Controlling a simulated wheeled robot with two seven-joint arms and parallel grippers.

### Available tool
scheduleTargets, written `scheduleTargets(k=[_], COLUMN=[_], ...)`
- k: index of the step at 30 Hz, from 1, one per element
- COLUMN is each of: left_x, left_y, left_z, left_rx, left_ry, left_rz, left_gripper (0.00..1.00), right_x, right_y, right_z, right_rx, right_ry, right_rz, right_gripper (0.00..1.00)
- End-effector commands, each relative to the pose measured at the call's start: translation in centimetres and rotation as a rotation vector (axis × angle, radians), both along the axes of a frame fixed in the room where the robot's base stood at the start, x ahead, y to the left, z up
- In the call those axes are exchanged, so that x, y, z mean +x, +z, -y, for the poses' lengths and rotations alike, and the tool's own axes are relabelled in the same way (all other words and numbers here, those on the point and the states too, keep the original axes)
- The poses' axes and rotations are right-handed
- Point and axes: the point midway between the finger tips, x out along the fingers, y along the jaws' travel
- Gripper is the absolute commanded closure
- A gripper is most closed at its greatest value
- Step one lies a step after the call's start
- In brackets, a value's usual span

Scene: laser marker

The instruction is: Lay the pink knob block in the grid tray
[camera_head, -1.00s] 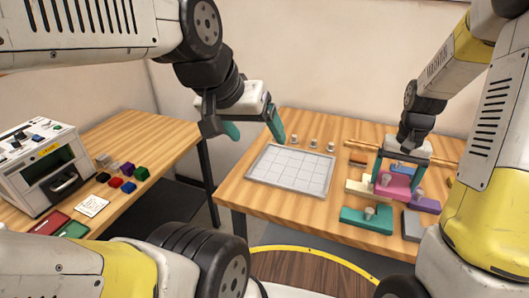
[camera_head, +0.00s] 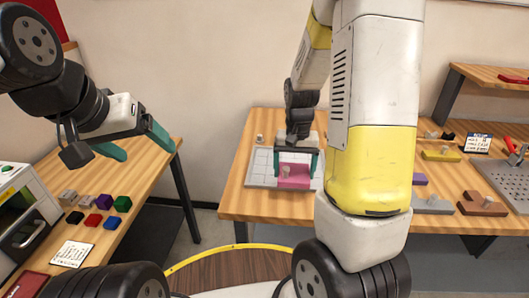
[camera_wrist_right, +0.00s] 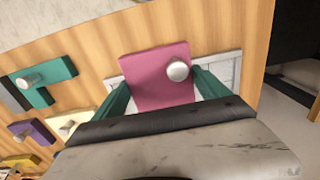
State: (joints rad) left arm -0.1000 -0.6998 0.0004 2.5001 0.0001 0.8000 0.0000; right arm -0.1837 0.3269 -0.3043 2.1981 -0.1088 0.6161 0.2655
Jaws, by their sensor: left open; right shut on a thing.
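The pink knob block (camera_head: 294,182) is between the green fingers of my right gripper (camera_head: 296,168), which is shut on it. It is over the right part of the white grid tray (camera_head: 261,168); I cannot tell whether it touches the tray. In the right wrist view the pink block (camera_wrist_right: 148,72) shows its grey knob, with the tray (camera_wrist_right: 222,68) partly hidden behind it. My left gripper (camera_head: 136,146) is open and empty, above the left table.
Small coloured cubes (camera_head: 98,206) and a white machine (camera_head: 22,222) stand on the left table. Purple, grey and brown blocks (camera_head: 482,203) lie right of my right arm. In the right wrist view, teal (camera_wrist_right: 45,82) and purple (camera_wrist_right: 32,132) knob blocks lie at left.

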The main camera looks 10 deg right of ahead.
Motion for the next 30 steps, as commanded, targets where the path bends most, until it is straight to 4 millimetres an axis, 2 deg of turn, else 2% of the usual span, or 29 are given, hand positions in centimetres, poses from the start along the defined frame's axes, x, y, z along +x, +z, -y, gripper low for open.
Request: scheduleTargets(k=[1,6,12,19,25,30], left_x=[0.0,0.0,0.0,0.0,0.0,0.0], left_y=[0.0,0.0,0.0,0.0,0.0,0.0], left_z=[0.0,0.0,0.0,0.0,0.0,0.0], left_rx=[0.0,0.0,0.0,0.0,0.0,0.0], left_ry=[0.0,0.0,0.0,0.0,0.0,0.0], left_rz=[0.0,0.0,0.0,0.0,0.0,0.0], left_gripper=[0.2,0.2,0.2,0.2,0.2,0.2], right_x=[1.4,5.5,8.5,10.0,9.8,9.8], right_y=[-0.2,-0.6,-0.9,-1.1,-4.3,-4.5], right_z=[-0.5,-2.2,-3.3,-3.9,-3.9,-3.9], right_rx=[-0.002,-0.001,0.0,0.0,0.0,0.0], right_ry=[0.003,0.004,0.001,0.002,0.002,0.002], right_rz=[0.0,0.0,0.0,-0.001,-0.003,0.0], right_gripper=[0.59,0.59,0.59,0.59,0.59,0.59])
